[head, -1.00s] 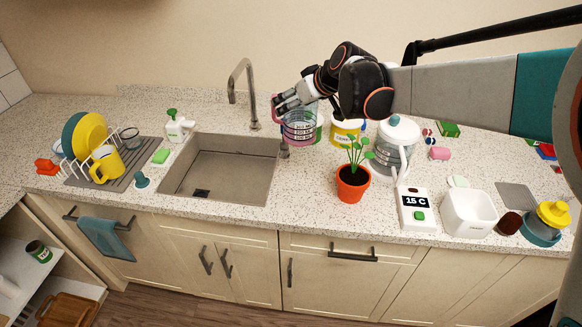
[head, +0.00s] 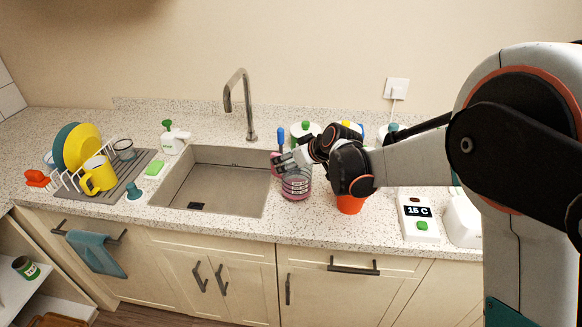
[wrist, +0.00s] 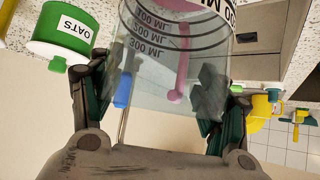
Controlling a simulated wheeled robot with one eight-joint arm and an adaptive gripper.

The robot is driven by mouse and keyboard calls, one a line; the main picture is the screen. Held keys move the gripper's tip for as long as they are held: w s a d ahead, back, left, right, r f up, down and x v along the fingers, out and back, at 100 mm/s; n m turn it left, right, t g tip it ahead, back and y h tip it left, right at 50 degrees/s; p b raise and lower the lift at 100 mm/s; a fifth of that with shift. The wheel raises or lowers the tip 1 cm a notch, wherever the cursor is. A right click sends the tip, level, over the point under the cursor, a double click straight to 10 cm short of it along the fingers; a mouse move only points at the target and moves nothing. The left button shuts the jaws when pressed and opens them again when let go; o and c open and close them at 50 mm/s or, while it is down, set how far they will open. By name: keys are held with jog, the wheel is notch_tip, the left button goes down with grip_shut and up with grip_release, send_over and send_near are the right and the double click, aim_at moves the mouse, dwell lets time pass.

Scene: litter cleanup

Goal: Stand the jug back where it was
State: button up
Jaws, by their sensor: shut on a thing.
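The jug (head: 296,184) is a clear measuring jug with dark volume marks and pink parts. It is just right of the sink, in front of the back-row containers. My gripper (head: 282,162) is shut on it near its top in the head view. In the wrist view the jug (wrist: 185,55) fills the space between the two dark fingers, its printed marks upside down in the picture. My gripper and arm hide part of it in the head view. I cannot tell whether its base touches the counter.
The sink (head: 215,185) lies left of the jug. An orange plant pot (head: 350,205) stands close on its right, partly hidden by my arm. A green oats container (wrist: 62,32) shows in the wrist view.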

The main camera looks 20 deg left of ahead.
jog(key=shift+f, duration=1.1)
jog(key=shift+f+b, duration=0.2)
jog(key=shift+b, duration=0.1)
jog(key=o, duration=1.6)
jog(key=shift+c, duration=0.2)
jog(key=shift+r, duration=0.1)
jog(key=shift+r, duration=0.2)
jog(key=p+v, duration=0.2)
jog(key=v, duration=0.5)
